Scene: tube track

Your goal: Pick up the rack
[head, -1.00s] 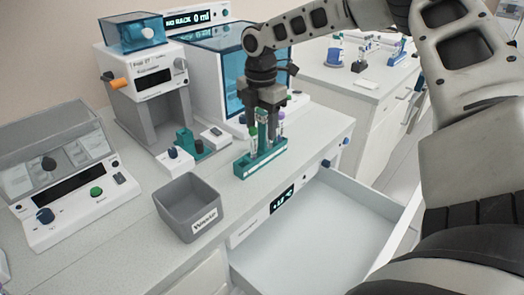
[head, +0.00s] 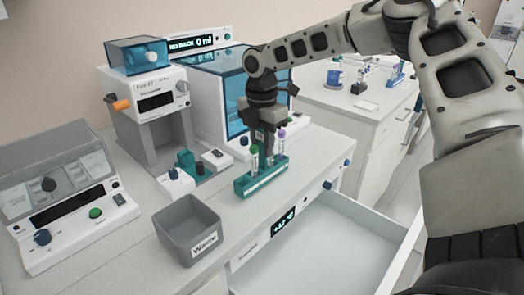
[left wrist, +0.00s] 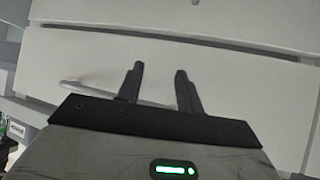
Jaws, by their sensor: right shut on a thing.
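The teal rack (head: 262,183) stands on the white counter at its front edge, upright. It holds tubes, one with a green cap and one with a purple cap; others are hidden behind the fingers. My right gripper (head: 268,150) points down into the rack's middle and is shut on the rack's upright handle, which it largely hides. The rack's base appears to rest on the counter. My left gripper (left wrist: 157,82) shows only in the left wrist view, open and empty, with pale drawer fronts beyond it.
A grey waste bin (head: 188,230) stands left of the rack at the counter edge. An open, empty-looking drawer (head: 335,240) juts out below the rack. Machines, including a blue-lidded one (head: 235,95), stand behind. Another counter (head: 360,105) is at the back right.

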